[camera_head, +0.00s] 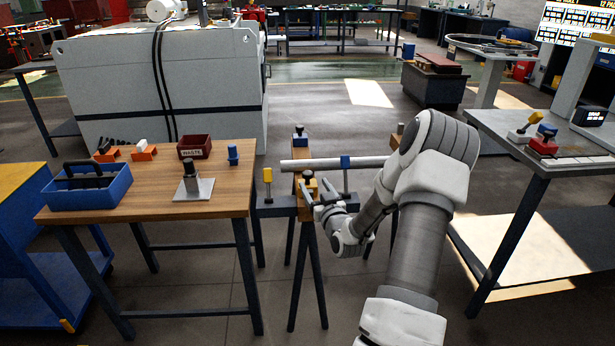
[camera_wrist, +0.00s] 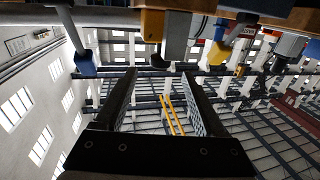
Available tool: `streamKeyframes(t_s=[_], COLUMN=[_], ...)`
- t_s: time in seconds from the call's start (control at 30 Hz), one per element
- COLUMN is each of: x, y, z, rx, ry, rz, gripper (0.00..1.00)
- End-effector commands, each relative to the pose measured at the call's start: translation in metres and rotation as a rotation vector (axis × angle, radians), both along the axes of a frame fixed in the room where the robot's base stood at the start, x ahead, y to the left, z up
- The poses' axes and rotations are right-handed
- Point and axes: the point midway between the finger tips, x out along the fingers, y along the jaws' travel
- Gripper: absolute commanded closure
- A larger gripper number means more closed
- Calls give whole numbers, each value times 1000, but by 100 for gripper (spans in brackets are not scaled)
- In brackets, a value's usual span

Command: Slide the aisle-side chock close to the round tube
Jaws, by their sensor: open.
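The round tube (camera_head: 330,163), a pale grey bar, lies across a stand beyond my arm; it also shows at the upper left of the wrist view (camera_wrist: 30,62). In the wrist view a yellow block (camera_wrist: 164,26) hangs at the top, beyond the fingertips. My gripper (camera_head: 322,204) is beside the chock; its open fingers (camera_wrist: 158,74) have nothing between them. Contact with the chock cannot be told, as my wrist partly covers this area.
A grey workbench (camera_head: 520,150) is at right.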

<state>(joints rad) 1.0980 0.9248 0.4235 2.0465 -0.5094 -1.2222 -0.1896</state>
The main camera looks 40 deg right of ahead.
Motion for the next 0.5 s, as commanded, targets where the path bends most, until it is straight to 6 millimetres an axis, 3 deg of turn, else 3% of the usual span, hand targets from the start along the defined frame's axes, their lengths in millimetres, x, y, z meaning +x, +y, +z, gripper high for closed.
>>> streamKeyframes(t_s=[0.2,0.5], x=[39,66], y=[-13,-22], z=[-1,0], rx=[0,0], ry=[-2,0], rz=[0,1], gripper=[29,29])
